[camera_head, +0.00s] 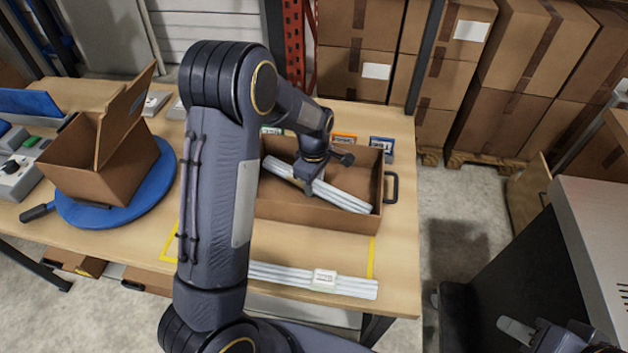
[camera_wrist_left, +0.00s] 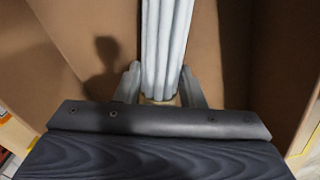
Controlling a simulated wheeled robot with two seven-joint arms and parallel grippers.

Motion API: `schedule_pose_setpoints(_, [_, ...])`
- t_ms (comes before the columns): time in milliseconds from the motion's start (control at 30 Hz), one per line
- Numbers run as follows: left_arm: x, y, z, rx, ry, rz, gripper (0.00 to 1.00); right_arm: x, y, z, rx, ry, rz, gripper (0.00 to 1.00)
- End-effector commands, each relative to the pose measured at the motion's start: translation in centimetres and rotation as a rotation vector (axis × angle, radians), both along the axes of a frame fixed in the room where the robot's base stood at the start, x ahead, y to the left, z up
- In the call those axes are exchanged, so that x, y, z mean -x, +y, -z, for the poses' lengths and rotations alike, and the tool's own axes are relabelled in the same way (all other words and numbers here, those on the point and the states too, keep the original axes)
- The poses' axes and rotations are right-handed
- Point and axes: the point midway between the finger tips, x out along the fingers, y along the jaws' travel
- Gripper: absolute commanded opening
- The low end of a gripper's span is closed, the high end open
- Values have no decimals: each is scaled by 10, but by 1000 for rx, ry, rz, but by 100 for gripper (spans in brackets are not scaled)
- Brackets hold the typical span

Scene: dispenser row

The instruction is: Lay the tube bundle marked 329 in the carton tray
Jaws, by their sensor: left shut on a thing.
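My left gripper (camera_head: 308,183) reaches down inside the brown carton tray (camera_head: 290,214) and is shut on a bundle of pale tubes (camera_head: 343,198). The bundle lies slanted across the tray. I cannot tell whether it touches the tray floor, and its marking does not show. In the left wrist view the tubes (camera_wrist_left: 166,45) run between the two fingers (camera_wrist_left: 158,90), with cardboard on both sides. A second pale tube bundle (camera_head: 350,286) with a white label (camera_head: 324,280) lies at the table's front edge; its number is too small to read. My right gripper (camera_head: 545,335) is partly visible at bottom right.
An open carton (camera_head: 92,160) stands on a blue turntable (camera_head: 115,205) at left. Small marked cards, one of them blue (camera_head: 381,146), stand behind the tray. A black handle (camera_head: 391,187) is at the tray's right. My left arm hides the table's middle.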

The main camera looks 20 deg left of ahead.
Motion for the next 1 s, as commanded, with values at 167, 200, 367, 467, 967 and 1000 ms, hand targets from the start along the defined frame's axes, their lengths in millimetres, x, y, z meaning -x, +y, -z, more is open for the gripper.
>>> schedule_pose_setpoints(167, [0,0,3,0,0,0,42,0,0,2,0,0,0,36])
schedule_pose_setpoints(200, [0,0,3,0,0,0,47,0,0,2,0,0,0,36])
schedule_pose_setpoints(367, [0,0,2,0,0,0,57,0,0,2,0,0,0,36])
schedule_pose_setpoints(467, [0,0,2,0,0,0,57,0,0,2,0,0,0,36])
schedule_pose_setpoints(967, [-1,0,-63,1,-6,1,57,0,0,4,0,0,0,36])
schedule_pose_setpoints(1000, [-1,0,-72,1,-7,1,57,0,0,4,0,0,0,36])
